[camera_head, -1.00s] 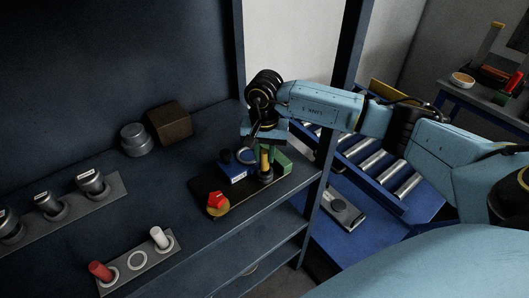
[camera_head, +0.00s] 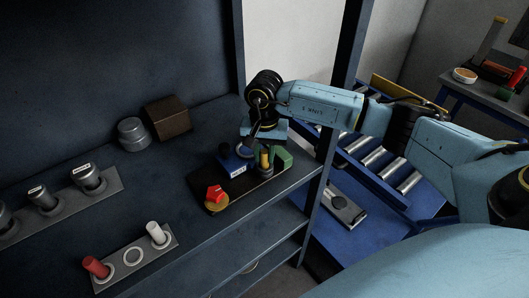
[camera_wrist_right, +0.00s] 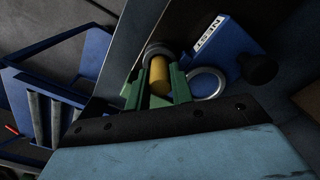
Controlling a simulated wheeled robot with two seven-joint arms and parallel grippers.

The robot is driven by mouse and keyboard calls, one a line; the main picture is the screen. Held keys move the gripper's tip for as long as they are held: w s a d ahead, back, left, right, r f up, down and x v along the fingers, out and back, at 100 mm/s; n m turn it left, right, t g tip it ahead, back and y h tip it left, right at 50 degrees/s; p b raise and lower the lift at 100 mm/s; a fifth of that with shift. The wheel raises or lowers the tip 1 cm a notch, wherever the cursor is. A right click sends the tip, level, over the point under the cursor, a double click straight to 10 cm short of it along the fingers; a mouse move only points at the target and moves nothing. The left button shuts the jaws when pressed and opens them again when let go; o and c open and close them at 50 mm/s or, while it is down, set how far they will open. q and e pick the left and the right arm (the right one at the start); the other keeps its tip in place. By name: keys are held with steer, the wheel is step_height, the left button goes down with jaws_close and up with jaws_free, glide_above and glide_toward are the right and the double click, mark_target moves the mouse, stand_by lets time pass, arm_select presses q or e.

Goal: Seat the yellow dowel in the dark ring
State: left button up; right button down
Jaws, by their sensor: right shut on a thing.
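The yellow dowel (camera_head: 265,159) stands at the right end of a dark board on the shelf, beside a blue block. In the right wrist view the dowel (camera_wrist_right: 159,72) lies between the green fingers of my right gripper (camera_wrist_right: 158,88), which is shut on it. The dark ring (camera_wrist_right: 156,49) shows around the dowel's far end; I cannot tell how deep the dowel sits in it. In the head view my right gripper (camera_head: 265,150) hangs over the board, its arm coming from the right. My left gripper is not in view.
The blue labelled block (camera_head: 235,164) and a pale ring (camera_wrist_right: 208,83) are close beside the gripper. A red knob on a yellow disc (camera_head: 217,206) is at the board's front left. A shelf upright (camera_head: 322,190) stands close on the right.

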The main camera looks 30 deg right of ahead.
mark_target(265, 151)
steer(key=shift+f+b, duration=0.55)
steer(key=shift+f, duration=0.1)
steer(key=c, duration=1.1)
jaws_free()
steer(key=shift+c, duration=0.2)
step_height(265, 151, up, 13)
steer(key=shift+r+b, duration=0.2)
steer(key=shift+b, duration=0.2)
